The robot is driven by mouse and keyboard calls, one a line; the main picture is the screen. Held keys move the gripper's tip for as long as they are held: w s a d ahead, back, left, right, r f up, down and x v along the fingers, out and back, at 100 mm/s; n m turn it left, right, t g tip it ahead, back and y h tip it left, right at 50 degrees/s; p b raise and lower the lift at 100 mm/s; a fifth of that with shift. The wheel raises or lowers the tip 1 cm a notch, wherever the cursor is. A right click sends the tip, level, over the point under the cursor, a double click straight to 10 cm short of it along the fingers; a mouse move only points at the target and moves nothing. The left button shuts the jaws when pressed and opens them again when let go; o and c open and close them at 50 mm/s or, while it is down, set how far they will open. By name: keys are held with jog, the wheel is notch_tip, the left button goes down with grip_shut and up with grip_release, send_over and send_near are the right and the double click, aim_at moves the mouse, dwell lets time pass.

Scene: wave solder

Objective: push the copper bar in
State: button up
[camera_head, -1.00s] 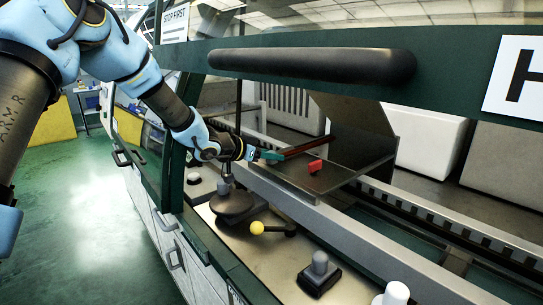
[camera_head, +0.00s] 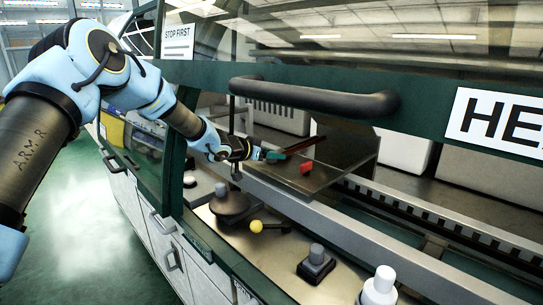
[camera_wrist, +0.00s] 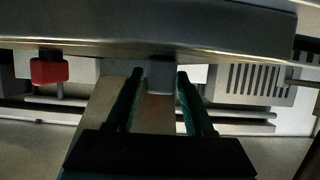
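The copper bar (camera_head: 302,145) shows in the head view as a thin dark red-brown bar above the metal tray (camera_head: 340,165), behind the raised front bar of the machine. My gripper (camera_head: 274,156) has its teal fingertips at the bar's near left end; whether they touch it I cannot tell. In the wrist view my gripper's green fingers (camera_wrist: 160,82) stand apart, with a small grey block (camera_wrist: 161,75) showing between their tips. A dim brownish strip lies between the fingers; I cannot tell whether it is the copper bar.
A red block (camera_head: 306,168) sits on the tray; it also shows in the wrist view (camera_wrist: 48,70). A black handle bar (camera_head: 315,97) crosses above. A yellow-knobbed lever (camera_head: 256,226) and a grey-topped button (camera_head: 316,262) stand on the front ledge. A rail runs to the right.

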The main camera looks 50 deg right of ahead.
jog(key=shift+o, duration=0.9)
jog(key=shift+a, duration=0.2)
jog(key=b+v, duration=0.3)
jog(key=v, duration=0.7)
jog(key=shift+a, duration=0.2)
jog(key=shift+r, duration=0.15)
jog(key=shift+a, duration=0.1)
